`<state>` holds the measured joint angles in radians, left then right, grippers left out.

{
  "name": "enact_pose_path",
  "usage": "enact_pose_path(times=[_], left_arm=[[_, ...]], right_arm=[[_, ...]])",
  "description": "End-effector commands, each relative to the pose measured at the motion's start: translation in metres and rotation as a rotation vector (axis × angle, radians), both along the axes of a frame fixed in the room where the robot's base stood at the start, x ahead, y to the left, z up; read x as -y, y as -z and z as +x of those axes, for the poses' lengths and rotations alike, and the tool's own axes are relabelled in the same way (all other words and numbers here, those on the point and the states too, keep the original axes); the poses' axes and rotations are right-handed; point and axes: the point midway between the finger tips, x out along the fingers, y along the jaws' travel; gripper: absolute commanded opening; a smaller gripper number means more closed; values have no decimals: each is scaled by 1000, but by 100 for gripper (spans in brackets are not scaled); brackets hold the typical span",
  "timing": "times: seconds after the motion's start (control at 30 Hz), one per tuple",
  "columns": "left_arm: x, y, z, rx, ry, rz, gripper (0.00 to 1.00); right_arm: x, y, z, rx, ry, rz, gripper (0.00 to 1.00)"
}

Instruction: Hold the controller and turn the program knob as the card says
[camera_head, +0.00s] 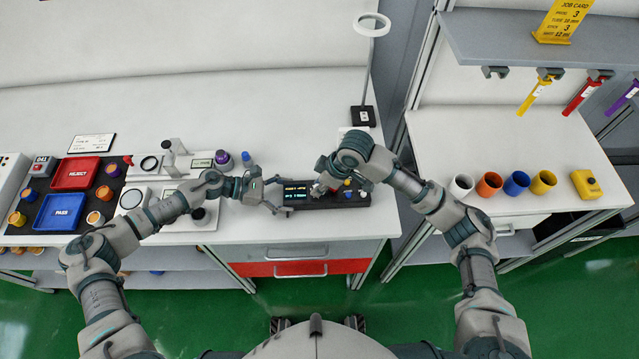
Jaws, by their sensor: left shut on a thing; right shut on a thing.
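The controller (297,203) is a dark, flat box with a lit screen showing yellow and blue-green text, lying near the front edge of the white bench. My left gripper (278,194) is shut on the controller's left end. My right gripper (322,186) comes down over the controller's middle, just right of the screen, and is shut on a knob that its fingers hide. Small coloured controls (347,190) show on the controller's right part. The yellow job card (560,20) stands on the upper right shelf; its lines are small, with a 3 readable on the upper line.
A red REJECT tray (75,172) and blue PASS tray (60,210) sit far left. A ring lamp (371,25) stands behind the controller. Coloured cups (489,184) and a yellow box (586,184) are on the right bench. The bench behind the controller is largely clear.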

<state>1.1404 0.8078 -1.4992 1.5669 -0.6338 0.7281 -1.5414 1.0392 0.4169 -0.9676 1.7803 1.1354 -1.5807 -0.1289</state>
Motion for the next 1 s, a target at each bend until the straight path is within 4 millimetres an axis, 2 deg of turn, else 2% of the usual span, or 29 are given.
enact_pose_path(times=[0.5, 0.53, 0.6, 0.63, 1.0], left_arm=[[1, 1, -2, -3, 5, 0, 58], [1, 1, -2, -3, 5, 0, 58], [1, 1, -2, -3, 5, 0, 58], [1, 1, -2, -3, 5, 0, 58], [0, 1, -1, -3, 1, 0, 58]], right_arm=[[1, 0, 1, 1, 29, 1, 0], [1, 0, 1, 1, 29, 1, 27], [1, 0, 1, 1, 29, 1, 45], [1, 0, 1, 1, 29, 1, 50], [2, -5, 0, 2, 28, 1, 50]])
